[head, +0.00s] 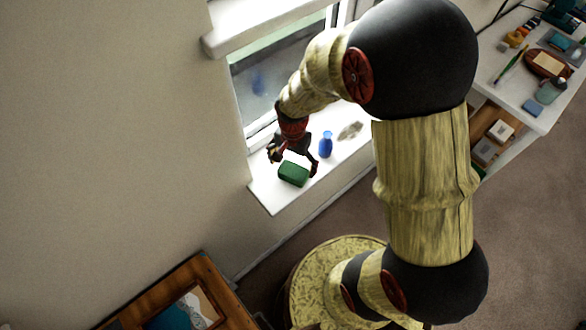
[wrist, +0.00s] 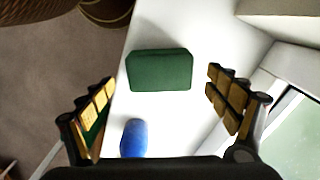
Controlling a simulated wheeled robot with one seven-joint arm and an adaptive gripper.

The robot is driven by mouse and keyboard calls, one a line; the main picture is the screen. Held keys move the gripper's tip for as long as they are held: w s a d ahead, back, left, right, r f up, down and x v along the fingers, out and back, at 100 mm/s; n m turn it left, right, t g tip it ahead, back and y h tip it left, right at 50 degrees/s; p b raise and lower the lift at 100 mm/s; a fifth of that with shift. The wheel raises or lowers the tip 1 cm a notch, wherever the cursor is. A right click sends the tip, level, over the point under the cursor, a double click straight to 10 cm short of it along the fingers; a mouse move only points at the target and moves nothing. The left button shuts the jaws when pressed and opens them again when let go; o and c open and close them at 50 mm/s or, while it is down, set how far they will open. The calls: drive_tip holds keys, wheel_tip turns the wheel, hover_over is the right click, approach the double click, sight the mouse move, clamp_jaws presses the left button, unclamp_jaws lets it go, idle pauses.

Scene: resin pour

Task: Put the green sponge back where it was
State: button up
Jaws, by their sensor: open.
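The green sponge (head: 293,174) lies on the white window sill (head: 268,198), close to the sill's near end. In the wrist view the sponge (wrist: 160,71) lies flat, a little beyond the fingertips and between their lines. My gripper (head: 294,162) is above the sill by the sponge. Its two fingers (wrist: 160,95) are spread wide, with nothing between them, and I see no contact with the sponge.
A small blue vase (head: 326,144) stands on the sill close to the gripper; its blue top (wrist: 134,138) shows near the left finger. The window (head: 262,85) borders the sill. A cluttered white desk (head: 515,75) stands at right.

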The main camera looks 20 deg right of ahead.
wheel_tip(320, 180, up, 8)
wheel_tip(320, 180, up, 14)
drive_tip(key=n+t, duration=0.3)
drive_tip(key=n, duration=0.2)
hover_over(293, 171)
drive_tip(key=s, duration=0.5)
drive_tip(key=s+r+n+t, duration=0.2)
drive_tip(key=s+r+n, duration=0.3)
drive_tip(key=s+r, duration=0.2)
drive_tip(key=shift+s+t, duration=0.3)
drive_tip(key=shift+s, duration=0.6)
wheel_tip(293, 171, down, 13)
drive_tip(key=b, duration=1.3)
drive_tip(key=shift+f, duration=0.15)
drive_tip(key=shift+c, duration=0.3)
